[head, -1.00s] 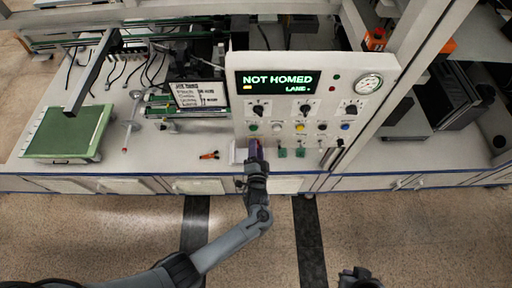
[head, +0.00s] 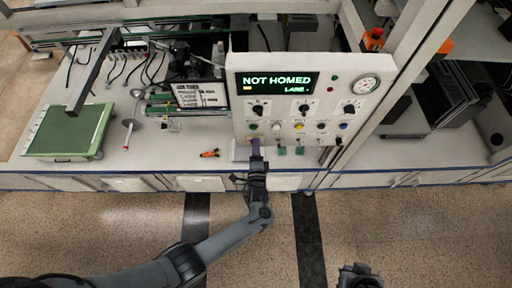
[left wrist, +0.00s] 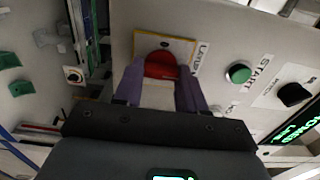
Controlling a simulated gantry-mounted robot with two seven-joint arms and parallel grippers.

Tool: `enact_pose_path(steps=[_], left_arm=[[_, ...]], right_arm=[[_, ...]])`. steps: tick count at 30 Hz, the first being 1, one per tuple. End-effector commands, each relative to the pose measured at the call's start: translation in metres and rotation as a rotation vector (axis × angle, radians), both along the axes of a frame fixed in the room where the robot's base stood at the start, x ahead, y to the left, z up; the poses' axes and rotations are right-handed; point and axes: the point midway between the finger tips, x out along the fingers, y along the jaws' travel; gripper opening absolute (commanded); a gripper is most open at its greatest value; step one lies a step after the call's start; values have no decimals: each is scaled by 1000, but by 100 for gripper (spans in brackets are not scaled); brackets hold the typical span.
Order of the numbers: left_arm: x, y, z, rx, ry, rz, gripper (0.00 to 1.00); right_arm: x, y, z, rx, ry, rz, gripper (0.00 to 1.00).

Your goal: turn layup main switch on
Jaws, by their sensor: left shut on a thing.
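The main switch (left wrist: 160,66) is a red knob on a yellow plate, with a partly readable label beside it, in the left wrist view. My left gripper (left wrist: 160,76) has a purple finger on each side of the red knob and is shut on it. In the head view my left gripper (head: 255,145) reaches the lower left edge of the control panel (head: 241,115), and the knob is hidden there. My right gripper (head: 360,272) shows only in part at the bottom edge, away from the panel; its jaws are unclear.
The panel's display (head: 277,83) reads NOT HOMED. A green START button (left wrist: 238,73) and a black knob (left wrist: 293,94) sit near the switch. An orange tool (head: 209,153) lies on the bench to the left. A green tray (head: 70,130) stands further left.

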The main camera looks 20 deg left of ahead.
Motion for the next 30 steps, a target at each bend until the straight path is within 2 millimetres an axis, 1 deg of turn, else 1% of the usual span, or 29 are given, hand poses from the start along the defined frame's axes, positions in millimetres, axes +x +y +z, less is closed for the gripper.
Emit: enact_pose_path(steps=[10,11,15,25,28,30], left_arm=[[0,0,0,4,1,0,10],[0,0,0,4,1,0,45],[0,0,0,3,0,0,66],[-2,-1,0,2,1,0,66],[-7,-3,0,1,-1,0,66],[-15,-6,0,1,2,-1,66]], right_arm=[[0,2,0,7,0,-5,0],[0,2,0,8,0,-5,0],[0,2,0,10,-1,-6,0],[0,2,1,10,-1,-6,0],[0,2,1,8,0,-6,0],[0,2,2,7,0,-4,0]])
